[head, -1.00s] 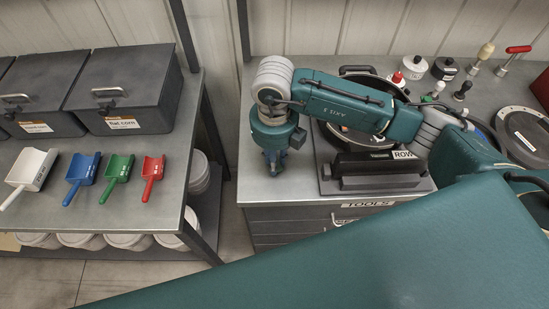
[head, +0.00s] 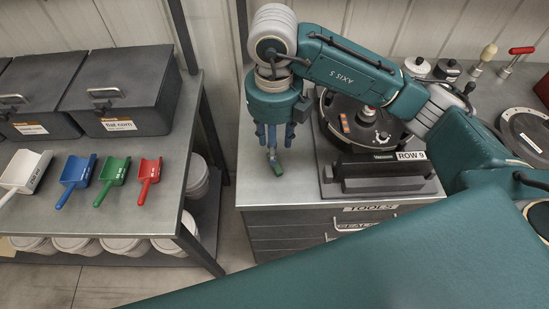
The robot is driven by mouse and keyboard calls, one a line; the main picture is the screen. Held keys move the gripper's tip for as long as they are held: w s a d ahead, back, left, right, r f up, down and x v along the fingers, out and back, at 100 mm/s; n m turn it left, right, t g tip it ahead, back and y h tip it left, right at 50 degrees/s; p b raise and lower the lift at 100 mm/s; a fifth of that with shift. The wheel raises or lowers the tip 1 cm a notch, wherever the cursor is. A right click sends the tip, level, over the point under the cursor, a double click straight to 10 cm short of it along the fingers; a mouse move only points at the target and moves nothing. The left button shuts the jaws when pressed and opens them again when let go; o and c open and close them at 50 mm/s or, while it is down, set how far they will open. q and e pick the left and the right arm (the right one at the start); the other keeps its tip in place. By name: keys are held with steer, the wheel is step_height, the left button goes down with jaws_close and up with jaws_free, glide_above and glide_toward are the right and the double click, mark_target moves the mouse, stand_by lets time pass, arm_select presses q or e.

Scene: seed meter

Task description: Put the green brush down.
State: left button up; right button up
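The green brush (head: 277,171) shows as a small green piece at the bare left part of the cabinet top (head: 257,186), directly below my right gripper. My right gripper (head: 272,146) points down over this spot, its arm coming in from the right. Its blue fingers are small in the picture. I cannot tell whether they still close on the brush or stand apart around it. The upper part of the brush is hidden among the fingers. Whether the brush touches the top is unclear. My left gripper is out of view.
Right of the gripper stands the black seed meter (head: 345,120) on a dark stand with a ROW 9 label (head: 411,156). Four-coloured scoops, such as the red one (head: 149,172), and dark bins (head: 125,95) are on the left bench. A gap separates bench and cabinet.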

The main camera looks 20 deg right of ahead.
steer(key=shift+r, duration=1.95)
